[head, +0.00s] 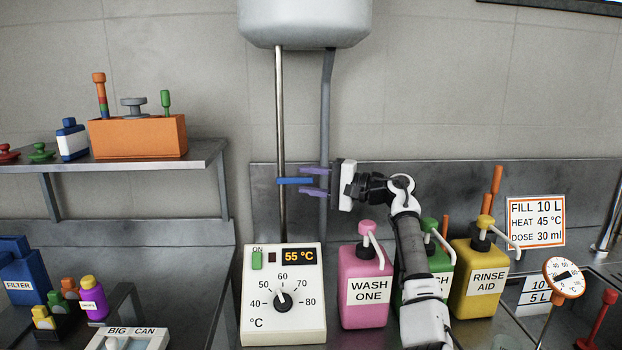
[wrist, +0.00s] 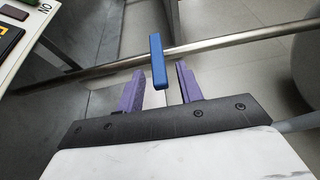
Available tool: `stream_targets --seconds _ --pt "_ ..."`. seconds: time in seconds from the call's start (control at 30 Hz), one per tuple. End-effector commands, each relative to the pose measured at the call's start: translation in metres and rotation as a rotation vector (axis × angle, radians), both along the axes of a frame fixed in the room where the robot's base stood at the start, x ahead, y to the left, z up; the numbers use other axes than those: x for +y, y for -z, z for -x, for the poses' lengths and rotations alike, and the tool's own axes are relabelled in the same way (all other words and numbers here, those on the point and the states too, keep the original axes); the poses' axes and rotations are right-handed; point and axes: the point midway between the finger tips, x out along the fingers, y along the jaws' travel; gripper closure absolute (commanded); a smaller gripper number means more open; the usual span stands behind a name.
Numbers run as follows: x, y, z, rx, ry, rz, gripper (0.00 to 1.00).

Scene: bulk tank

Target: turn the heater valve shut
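The heater valve is a blue lever (head: 290,181) on the thin metal pipe (head: 281,120) below the white tank (head: 305,20). The lever sticks out to the right, crosswise to the pipe. My gripper (head: 304,181) reaches in from the right at lever height, with its purple fingers pointing left. In the wrist view, the lever (wrist: 158,62) has its free end between the two fingertips (wrist: 160,70). A gap shows on each side, so the fingers are open around the lever end without visible contact.
A thicker grey pipe (head: 326,110) runs down behind my fingers. A white heater box (head: 284,310) reading 55 °C stands below. Pink (head: 368,280), green and yellow (head: 478,285) bottles stand below my arm. A shelf (head: 160,160) with an orange box is at the left.

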Motion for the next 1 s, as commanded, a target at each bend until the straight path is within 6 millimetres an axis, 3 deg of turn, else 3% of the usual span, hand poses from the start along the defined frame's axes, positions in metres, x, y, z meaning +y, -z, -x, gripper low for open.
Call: stream_targets --seconds 0.17,0.27,0.83,1.0 --pt "0.000 -0.010 0.000 -0.001 -0.001 0.002 0.64" --pt "0.000 -0.026 0.000 -0.002 -0.001 0.002 0.64" --pt "0.001 -0.162 0.000 0.000 0.000 -0.001 0.64" --pt "0.000 -0.188 0.000 0.001 0.000 0.000 0.64"
